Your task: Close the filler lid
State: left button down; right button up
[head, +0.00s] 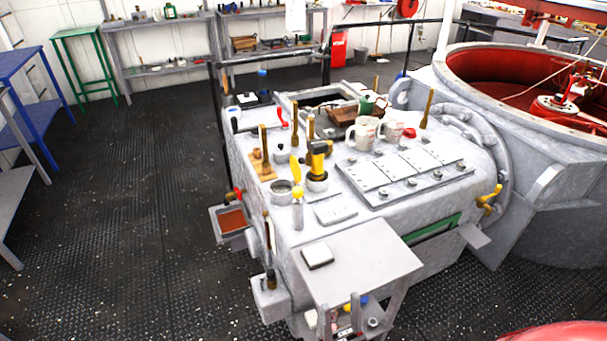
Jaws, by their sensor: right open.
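A grey round filler neck (281,190) stands on the left part of the grey machine top. A yellow oval piece (296,168) stands upright beside it; I take it for the raised lid or its handle, but it is too small to be sure. My left gripper is not in view.
A yellow and black fitting (318,165) stands close right of the filler. Mugs (364,133) and hinged plates (400,172) are farther right. A small grey table (375,262) juts toward me. The dark floor (120,220) at left is clear.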

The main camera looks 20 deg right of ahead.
aim_at(295, 166)
jog(key=l+u, duration=0.3)
jog(key=l, duration=0.7)
jog(key=l+u, duration=0.3)
jog(key=l, duration=0.75)
jog(key=k+l, duration=0.1)
jog(key=l, duration=0.2)
jog(key=k+l, duration=0.1)
jog(key=l, duration=0.2)
jog(key=k+l+u, duration=0.1)
jog(key=l, duration=0.2)
jog(key=k, duration=0.15)
jog(key=i+l+u, duration=0.15)
jog(key=u, duration=0.25)
jog(key=i+l+u, duration=0.2)
jog(key=u, duration=0.15)
jog(key=i+l+u, duration=0.1)
jog(key=l+u, duration=0.15)
jog(key=u, duration=0.15)
